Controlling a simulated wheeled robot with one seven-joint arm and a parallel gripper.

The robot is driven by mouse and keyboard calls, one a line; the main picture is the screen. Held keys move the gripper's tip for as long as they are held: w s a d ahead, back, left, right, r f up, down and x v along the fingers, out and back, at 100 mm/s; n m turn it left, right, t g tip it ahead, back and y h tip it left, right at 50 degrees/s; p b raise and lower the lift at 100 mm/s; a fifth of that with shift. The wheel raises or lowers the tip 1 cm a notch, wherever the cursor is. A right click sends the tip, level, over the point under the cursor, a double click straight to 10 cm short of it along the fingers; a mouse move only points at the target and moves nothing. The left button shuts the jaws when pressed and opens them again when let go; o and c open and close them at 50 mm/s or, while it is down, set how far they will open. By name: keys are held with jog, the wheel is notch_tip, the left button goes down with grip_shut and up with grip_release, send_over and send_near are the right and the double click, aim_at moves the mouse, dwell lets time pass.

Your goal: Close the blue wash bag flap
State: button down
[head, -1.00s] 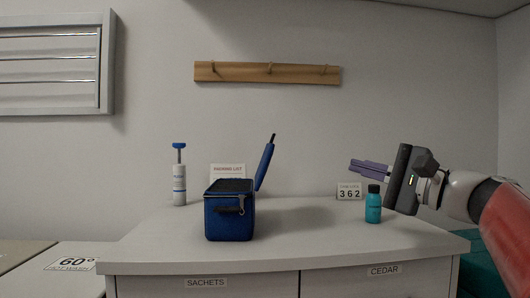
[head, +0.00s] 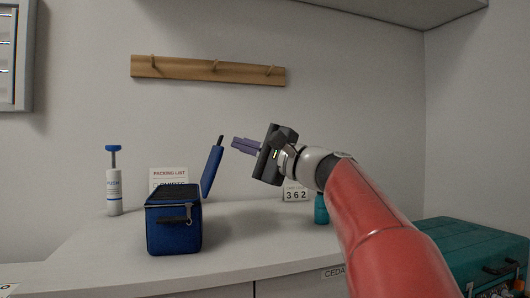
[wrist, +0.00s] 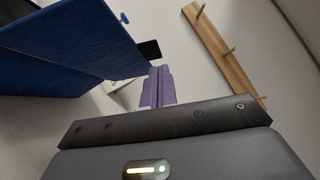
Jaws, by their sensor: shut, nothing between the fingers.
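The blue wash bag (head: 173,226) stands on the counter, left of centre in the head view. Its flap (head: 211,171) is open and stands nearly upright at the bag's right side, leaning outward, with a dark tab at its top. My gripper (head: 235,144) is shut and empty, with its purple fingers pointing left. It is just right of the flap's upper end in the head view. In the wrist view the flap (wrist: 85,40) fills the upper left, and the dark tab (wrist: 149,49) is close to the fingertips (wrist: 160,70). I cannot tell whether they touch.
A white pump bottle (head: 114,188) stands left of the bag, and a packing list card (head: 168,177) behind it. A teal bottle (head: 321,210) and a 362 sign (head: 295,193) are to the right, partly behind my arm. A wooden peg rail (head: 208,70) is on the wall.

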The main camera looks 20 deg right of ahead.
jog(key=shift+w+a+r, duration=0.1)
jog(key=shift+a+r, duration=0.15)
jog(key=shift+a, duration=0.55)
jog(key=shift+r, duration=0.1)
